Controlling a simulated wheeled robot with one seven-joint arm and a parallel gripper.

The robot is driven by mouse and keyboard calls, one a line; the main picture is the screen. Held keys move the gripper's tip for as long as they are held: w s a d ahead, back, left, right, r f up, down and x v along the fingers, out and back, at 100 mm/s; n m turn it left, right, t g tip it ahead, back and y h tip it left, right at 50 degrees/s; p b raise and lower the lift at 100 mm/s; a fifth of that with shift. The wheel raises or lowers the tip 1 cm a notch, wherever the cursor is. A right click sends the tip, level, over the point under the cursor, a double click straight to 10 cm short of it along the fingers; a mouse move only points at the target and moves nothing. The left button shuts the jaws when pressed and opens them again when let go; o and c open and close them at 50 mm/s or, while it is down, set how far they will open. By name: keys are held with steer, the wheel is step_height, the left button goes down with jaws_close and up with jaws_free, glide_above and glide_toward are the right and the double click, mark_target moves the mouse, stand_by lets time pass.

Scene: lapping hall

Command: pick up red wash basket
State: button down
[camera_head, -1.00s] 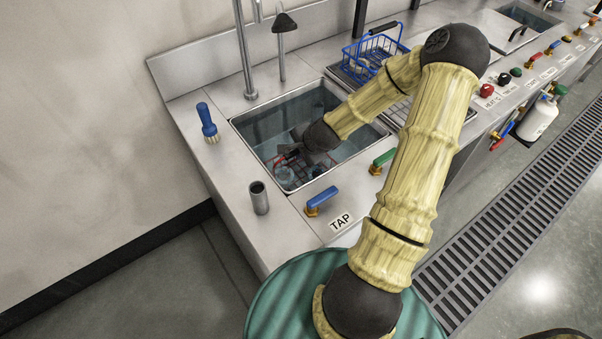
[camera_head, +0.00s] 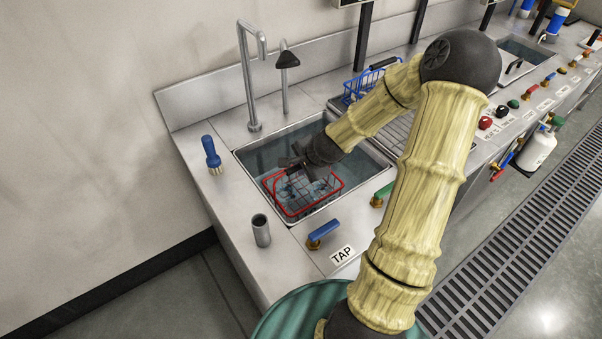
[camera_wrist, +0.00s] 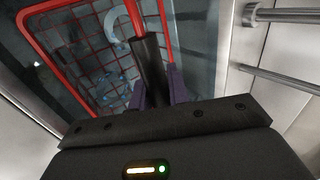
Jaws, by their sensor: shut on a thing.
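The red wash basket (camera_head: 303,192) is a wire basket with a red rim, in the near part of the sink in the head view. Pale blue-grey pieces show inside it. My gripper (camera_head: 298,164) is at the basket's back side, shut on its dark handle grip. In the wrist view, the dark handle (camera_wrist: 148,60) runs between the fingers of my gripper (camera_wrist: 156,88), and the red rim and mesh of the basket (camera_wrist: 75,88) lie beyond. The handle's far end is hidden by my gripper.
The sink (camera_head: 246,152) has steel walls around the basket. A tall faucet (camera_head: 246,80) stands behind it. A blue wash basket (camera_head: 362,82) sits on the drainboard to the right. A blue tap lever (camera_head: 324,228), a steel cup (camera_head: 260,230) and a blue-handled brush (camera_head: 211,152) stand on the near and left counter.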

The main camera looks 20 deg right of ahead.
steer(key=shift+r, duration=1.55)
